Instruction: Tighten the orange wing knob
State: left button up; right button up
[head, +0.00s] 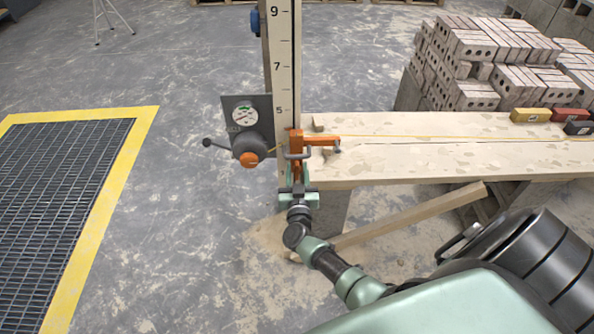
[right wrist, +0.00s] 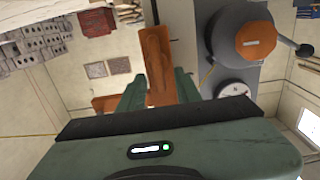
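An orange round knob (head: 249,159) sits on the grey reel unit on the upright post. It shows in the right wrist view (right wrist: 257,38) as a disc with a pale bar across its face. An orange clamp (head: 322,140) sits where the post meets the plank. My right gripper (head: 296,178) is just below the clamp and to the right of the round knob. In the right wrist view its fingers stand on both sides of an orange bar (right wrist: 157,60). I cannot tell whether they press on it, or whether this bar is the wing knob. My left gripper is out of view.
A grey lever (head: 211,143) sticks out left of the reel unit. The numbered post (head: 282,60) rises behind. A plank (head: 450,150) with a taut yellow string runs right. Bricks (head: 480,60) are stacked behind it. Bare floor lies left, beside a yellow-edged grate (head: 70,180).

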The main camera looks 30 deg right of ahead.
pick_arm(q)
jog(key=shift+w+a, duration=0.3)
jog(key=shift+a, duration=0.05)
pick_arm(e)
grip_shut()
jog(key=shift+f+m, duration=0.15)
jog(key=shift+m, duration=0.15)
jog(key=shift+s+d+f+m, duration=0.1)
jog(key=shift+s+d+m, duration=0.05)
jog(key=shift+m, duration=0.75)
pick_arm(q)
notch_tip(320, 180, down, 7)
jog(key=b, duration=0.7)
pick_arm(e)
jog(key=shift+s+d+f+m, duration=0.1)
jog(key=shift+d+f+m, duration=0.15)
jog(key=shift+m, duration=2.35)
jog(key=shift+s+d+f+m, duration=0.1)
jog(key=shift+d+f+m, duration=0.15)
jog(key=shift+m, duration=2.35)
jog(key=shift+s+d+f+m, duration=0.1)
jog(key=shift+d+f+m, duration=0.15)
jog(key=shift+m, duration=2.35)
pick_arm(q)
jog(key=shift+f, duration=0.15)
